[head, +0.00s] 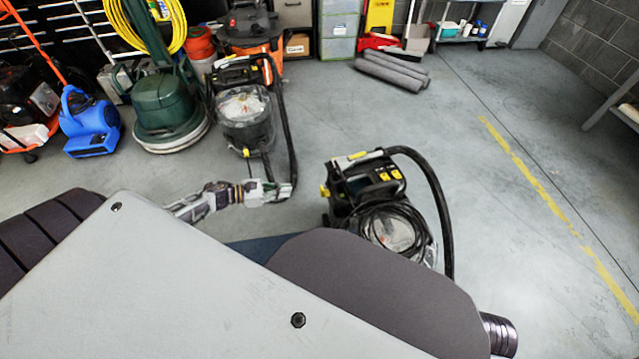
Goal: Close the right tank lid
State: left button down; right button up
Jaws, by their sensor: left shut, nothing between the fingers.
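A black wet-cleaning machine (365,180) with yellow latches, a looped hose and a coiled cord stands on the floor at centre right. Its lower side is hidden at the bottom of the view. A similar machine (244,112) with a clear tank stands farther back to the left. I cannot tell for sure which part is the right tank lid, or whether it is open. My left gripper (285,191) is shut and empty, in the gap left of the nearer machine. It appears apart from that machine. My right gripper is not in view.
A black hose (288,140) hangs by the farther machine, close to my left gripper in the picture. A green floor buffer (166,108) and a blue blower (88,122) stand at left. Grey rolls (390,72) lie at the back. The floor at right is clear.

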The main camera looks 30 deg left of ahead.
pick_arm(q)
jog(key=shift+w+d, duration=0.1)
jog(key=shift+w, duration=0.05)
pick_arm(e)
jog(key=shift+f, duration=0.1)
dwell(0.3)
